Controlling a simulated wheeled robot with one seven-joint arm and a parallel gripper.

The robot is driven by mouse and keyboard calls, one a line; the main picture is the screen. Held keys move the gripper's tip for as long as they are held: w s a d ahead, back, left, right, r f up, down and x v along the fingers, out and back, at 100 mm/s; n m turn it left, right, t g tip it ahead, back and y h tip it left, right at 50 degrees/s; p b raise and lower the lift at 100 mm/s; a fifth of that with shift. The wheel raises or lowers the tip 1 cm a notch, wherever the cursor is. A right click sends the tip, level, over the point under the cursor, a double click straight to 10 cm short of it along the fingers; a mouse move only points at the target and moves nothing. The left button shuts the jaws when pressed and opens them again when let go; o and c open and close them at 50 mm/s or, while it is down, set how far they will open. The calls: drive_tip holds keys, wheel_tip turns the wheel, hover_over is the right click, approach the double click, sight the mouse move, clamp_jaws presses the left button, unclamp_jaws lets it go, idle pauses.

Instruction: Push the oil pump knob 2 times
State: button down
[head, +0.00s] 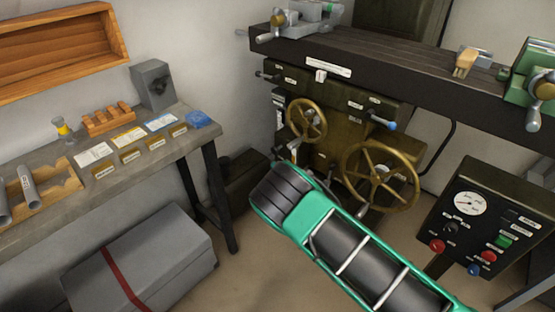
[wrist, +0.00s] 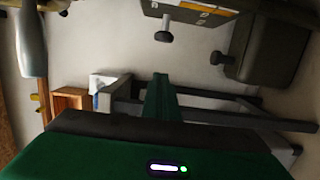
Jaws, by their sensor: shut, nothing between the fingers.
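My gripper (wrist: 160,82) is shut and empty; its green fingers point up into the wrist view. In the head view my green and black arm reaches from the lower right toward the milling machine (head: 330,132), and its own links hide the gripper. In the wrist view a dark round knob (wrist: 163,32) hangs below a labelled panel, above and apart from my fingertips. A second dark knob (wrist: 218,57) is to its right. I cannot read the labels, so I cannot tell whether either is the oil pump knob.
Two brass handwheels, the small one (head: 306,119) and the large one (head: 381,177), stick out from the machine. A control box (head: 490,220) with buttons and a gauge stands at right. A workbench (head: 120,165) and a grey chest (head: 140,262) are at left.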

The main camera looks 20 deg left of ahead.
drive_tip(key=w+a, duration=0.2)
drive_tip(key=w, duration=0.4)
drive_tip(key=shift+w+a, duration=0.2)
drive_tip(key=shift+a, duration=0.15)
drive_tip(key=shift+w+d, duration=0.3)
drive_tip(key=shift+w, duration=0.35)
drive_tip(key=shift+w+d, duration=0.25)
drive_tip(key=shift+w, duration=0.4)
drive_tip(key=s+d, duration=0.6)
drive_tip(key=s, duration=0.3)
drive_tip(key=shift+s+d, duration=0.3)
